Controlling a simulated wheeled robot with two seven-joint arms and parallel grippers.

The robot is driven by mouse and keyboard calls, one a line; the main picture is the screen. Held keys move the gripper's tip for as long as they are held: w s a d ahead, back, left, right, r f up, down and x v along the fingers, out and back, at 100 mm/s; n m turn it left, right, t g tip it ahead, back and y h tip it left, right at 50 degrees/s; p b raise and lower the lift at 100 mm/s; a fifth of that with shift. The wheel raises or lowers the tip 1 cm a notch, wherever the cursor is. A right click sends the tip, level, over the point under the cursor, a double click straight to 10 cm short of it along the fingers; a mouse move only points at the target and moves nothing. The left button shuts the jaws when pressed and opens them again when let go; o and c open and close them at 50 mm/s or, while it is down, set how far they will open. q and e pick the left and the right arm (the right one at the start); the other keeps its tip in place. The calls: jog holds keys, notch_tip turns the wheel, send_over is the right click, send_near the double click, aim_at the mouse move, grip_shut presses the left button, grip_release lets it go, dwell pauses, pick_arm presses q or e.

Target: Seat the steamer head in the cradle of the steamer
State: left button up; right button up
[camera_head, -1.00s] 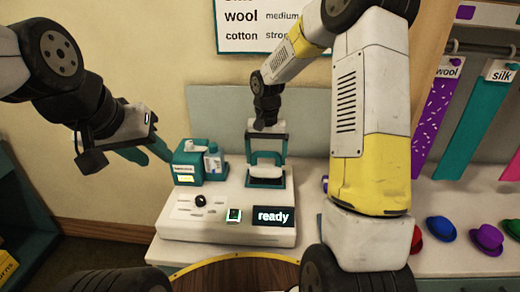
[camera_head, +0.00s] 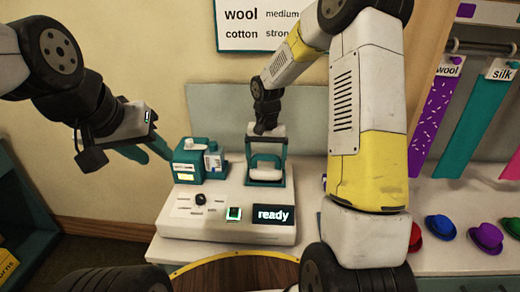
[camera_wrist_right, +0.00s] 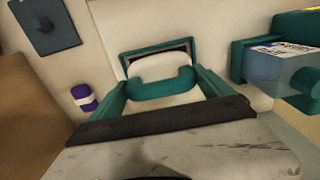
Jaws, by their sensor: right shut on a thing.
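The steamer (camera_head: 225,238) is a white console with a lit panel reading "ready". My right gripper (camera_head: 266,172) is over its back right part, pointing down. Its two teal fingers are shut on the steamer head (camera_wrist_right: 160,68), a pale piece with a teal curved handle (camera_wrist_right: 162,87). In the right wrist view the head lies within or just over the teal-rimmed, dark cradle (camera_wrist_right: 124,58). I cannot tell whether it touches the bottom. My left gripper (camera_head: 145,152) hangs in the air left of the steamer, its finger gap unclear.
A teal tank (camera_head: 187,160) with a small bottle (camera_head: 213,160) stands at the steamer's back left. A dark knob (camera_head: 200,199) is on the console. Coloured hats (camera_head: 486,237) sit on the counter at right, under hanging cloth strips (camera_head: 433,115). My right arm hides the counter's middle.

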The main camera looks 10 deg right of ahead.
jog(key=shift+f, duration=0.25)
dwell(0.4)
jog(key=shift+f, duration=0.35)
jog(key=o, duration=1.6)
notch_tip(320, 180, up, 7)
jog(key=shift+r, duration=0.4)
